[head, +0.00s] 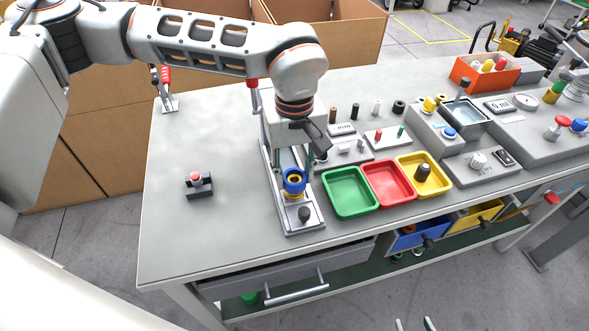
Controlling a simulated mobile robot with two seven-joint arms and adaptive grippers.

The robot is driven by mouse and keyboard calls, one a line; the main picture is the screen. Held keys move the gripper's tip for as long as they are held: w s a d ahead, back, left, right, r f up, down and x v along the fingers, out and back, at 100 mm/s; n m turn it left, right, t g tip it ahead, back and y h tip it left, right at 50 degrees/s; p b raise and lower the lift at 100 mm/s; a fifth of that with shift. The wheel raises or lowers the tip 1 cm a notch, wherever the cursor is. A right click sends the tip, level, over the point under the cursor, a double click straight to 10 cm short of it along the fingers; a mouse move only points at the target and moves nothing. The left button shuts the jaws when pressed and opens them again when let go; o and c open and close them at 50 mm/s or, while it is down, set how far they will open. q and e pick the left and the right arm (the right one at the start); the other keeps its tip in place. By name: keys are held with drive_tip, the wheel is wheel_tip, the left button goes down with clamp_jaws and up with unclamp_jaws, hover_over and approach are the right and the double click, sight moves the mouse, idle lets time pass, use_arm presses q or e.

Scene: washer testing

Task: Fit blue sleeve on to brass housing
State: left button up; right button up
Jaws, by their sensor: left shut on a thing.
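The blue sleeve (294,188) is at the grey press stand (280,216) on the bench, below my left gripper (302,162). The brass housing (292,178) shows as a yellow-gold ring within the blue. Whether the sleeve is fully seated on it cannot be told at this size. My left gripper comes down from above and is shut at the sleeve; its fingertips are partly hidden. My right gripper (413,325) shows only as two separate fingertips at the bottom edge, low in front of the bench, with nothing between them.
Green (350,193), red (388,183) and yellow (424,175) trays stand to the right of the stand; the yellow one holds a dark part. A red-button box (199,186) sits to the left. Test devices crowd the right.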

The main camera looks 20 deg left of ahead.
use_arm(q)
drive_tip(key=shift+f, duration=0.5)
drive_tip(key=shift+f, duration=0.35)
drive_tip(key=o, duration=1.2)
wheel_tip(320, 180, up, 12)
drive_tip(key=shift+r, duration=0.1)
